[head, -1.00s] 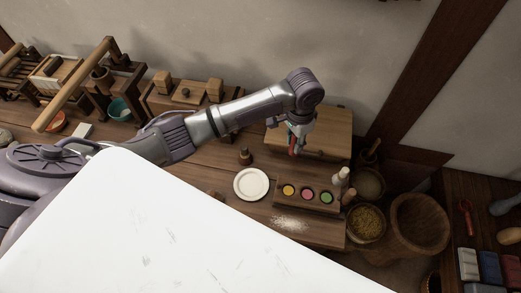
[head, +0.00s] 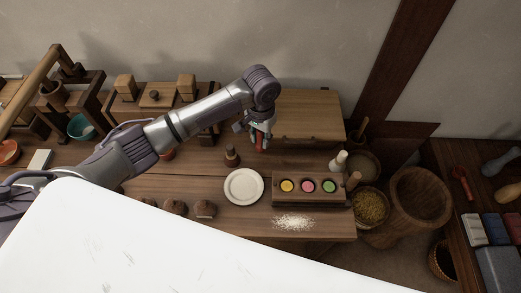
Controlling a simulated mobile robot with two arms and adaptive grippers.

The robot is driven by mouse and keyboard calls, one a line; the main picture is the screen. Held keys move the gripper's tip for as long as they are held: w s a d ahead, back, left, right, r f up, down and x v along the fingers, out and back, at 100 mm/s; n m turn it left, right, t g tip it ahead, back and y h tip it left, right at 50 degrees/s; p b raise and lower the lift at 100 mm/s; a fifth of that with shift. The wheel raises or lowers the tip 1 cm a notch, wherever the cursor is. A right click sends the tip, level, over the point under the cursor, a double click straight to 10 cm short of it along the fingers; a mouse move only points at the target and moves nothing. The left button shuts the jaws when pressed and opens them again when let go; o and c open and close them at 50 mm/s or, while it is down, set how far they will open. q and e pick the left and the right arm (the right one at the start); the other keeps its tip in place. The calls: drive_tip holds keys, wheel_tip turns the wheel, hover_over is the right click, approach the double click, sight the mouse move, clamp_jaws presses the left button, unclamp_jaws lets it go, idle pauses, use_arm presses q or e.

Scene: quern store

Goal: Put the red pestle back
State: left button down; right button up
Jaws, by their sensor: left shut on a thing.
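My left gripper (head: 259,136) is shut on a slim red thing, which looks like the red pestle (head: 262,142). It holds it roughly upright above the back of the wooden table (head: 185,229), in front of the wooden box (head: 308,117). The pestle is small in the picture and partly hidden by the fingers. Whether its lower end touches anything I cannot tell. My right gripper is out of view.
Near the gripper stand a dark wooden weight-like piece (head: 232,157), a white plate (head: 243,187) and a holder (head: 309,199) with yellow, pink and green cups. White grains (head: 293,222) lie in front. A red utensil (head: 461,181) lies on the right table.

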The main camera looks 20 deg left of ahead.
use_arm(q)
drive_tip(key=shift+f, duration=3.5)
drive_tip(key=shift+f, duration=0.15)
drive_tip(key=c, duration=1.2)
unclamp_jaws()
wheel_tip(320, 180, up, 12)
drive_tip(key=shift+r, duration=0.15)
